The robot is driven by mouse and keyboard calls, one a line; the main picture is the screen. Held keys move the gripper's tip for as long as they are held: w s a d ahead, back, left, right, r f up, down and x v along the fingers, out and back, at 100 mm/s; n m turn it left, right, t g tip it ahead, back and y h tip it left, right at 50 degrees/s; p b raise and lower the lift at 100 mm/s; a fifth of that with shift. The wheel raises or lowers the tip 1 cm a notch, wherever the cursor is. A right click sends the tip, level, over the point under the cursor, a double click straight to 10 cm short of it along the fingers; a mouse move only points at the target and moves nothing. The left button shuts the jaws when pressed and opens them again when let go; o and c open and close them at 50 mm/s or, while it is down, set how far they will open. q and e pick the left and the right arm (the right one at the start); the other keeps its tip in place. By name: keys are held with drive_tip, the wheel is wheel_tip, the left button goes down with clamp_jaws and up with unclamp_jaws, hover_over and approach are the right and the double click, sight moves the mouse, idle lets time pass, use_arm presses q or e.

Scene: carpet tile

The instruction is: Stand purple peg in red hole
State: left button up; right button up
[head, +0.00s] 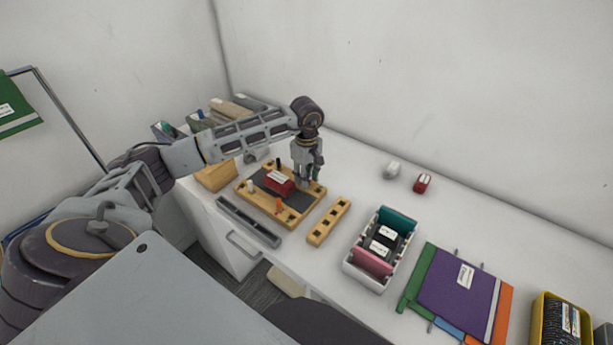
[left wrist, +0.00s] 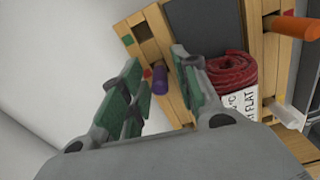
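The wooden board (head: 241,190) with a dark middle lies on the white counter; it also shows in the left wrist view (left wrist: 152,50). My left gripper (head: 306,184) points down over its far right corner. In the left wrist view its green-padded fingers (left wrist: 158,60) are apart. The purple peg (left wrist: 160,82) stands on the board's edge strip between them, with visible gaps on both sides. A small red mark (left wrist: 147,72) is right beside the peg; the hole under the peg is hidden. In the head view I cannot make out the purple peg. My right gripper is not in view.
On the board are a red bundle (head: 279,182), an orange peg (head: 279,204), a white peg (head: 250,186) and a black peg (head: 278,163). A wooden strip with holes (head: 328,222) and a white bin (head: 360,273) stand to the right.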

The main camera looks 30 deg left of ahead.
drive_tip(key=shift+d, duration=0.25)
use_arm(q)
drive_tip(key=shift+r, duration=0.2)
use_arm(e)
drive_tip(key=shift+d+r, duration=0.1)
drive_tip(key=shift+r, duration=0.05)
